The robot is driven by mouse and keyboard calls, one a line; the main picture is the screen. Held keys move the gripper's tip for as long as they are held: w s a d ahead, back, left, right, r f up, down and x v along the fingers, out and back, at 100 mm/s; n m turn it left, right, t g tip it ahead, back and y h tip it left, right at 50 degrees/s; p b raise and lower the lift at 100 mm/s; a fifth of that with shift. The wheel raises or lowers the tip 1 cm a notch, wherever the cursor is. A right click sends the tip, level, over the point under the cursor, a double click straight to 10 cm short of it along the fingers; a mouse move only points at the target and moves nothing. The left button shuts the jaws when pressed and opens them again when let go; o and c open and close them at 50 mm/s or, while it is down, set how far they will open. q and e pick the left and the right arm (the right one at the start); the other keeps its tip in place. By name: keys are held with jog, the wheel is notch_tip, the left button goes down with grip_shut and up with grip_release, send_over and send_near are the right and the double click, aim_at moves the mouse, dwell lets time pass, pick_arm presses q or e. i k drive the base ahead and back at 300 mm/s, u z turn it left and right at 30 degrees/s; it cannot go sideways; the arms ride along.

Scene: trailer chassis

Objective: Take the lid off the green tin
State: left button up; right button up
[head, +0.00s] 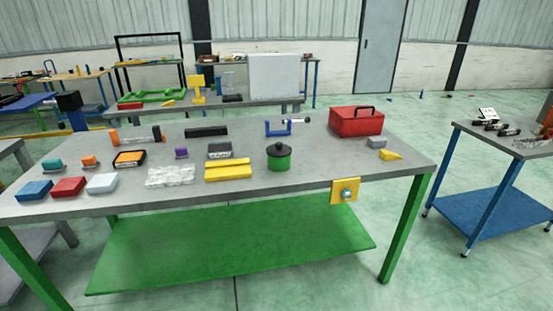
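The green tin (279,163) stands upright on the grey-topped workbench (330,173), right of the bench's middle and near its front edge. Its dark lid (279,150) sits on top of it, with a small dark knob in the centre. Neither of my grippers shows in the head view, and nothing touches the tin or the lid.
Yellow blocks (228,170) lie just left of the tin. A blue clamp (278,128) stands behind it. A red toolbox (356,121) and a yellow wedge (391,155) are to the right. Bare bench top lies right of the tin. A blue-legged table (500,190) stands at far right.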

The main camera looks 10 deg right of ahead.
aim_at(279, 150)
jog(key=u, duration=0.55)
jog(key=i, duration=1.35)
jog(key=z, duration=0.5)
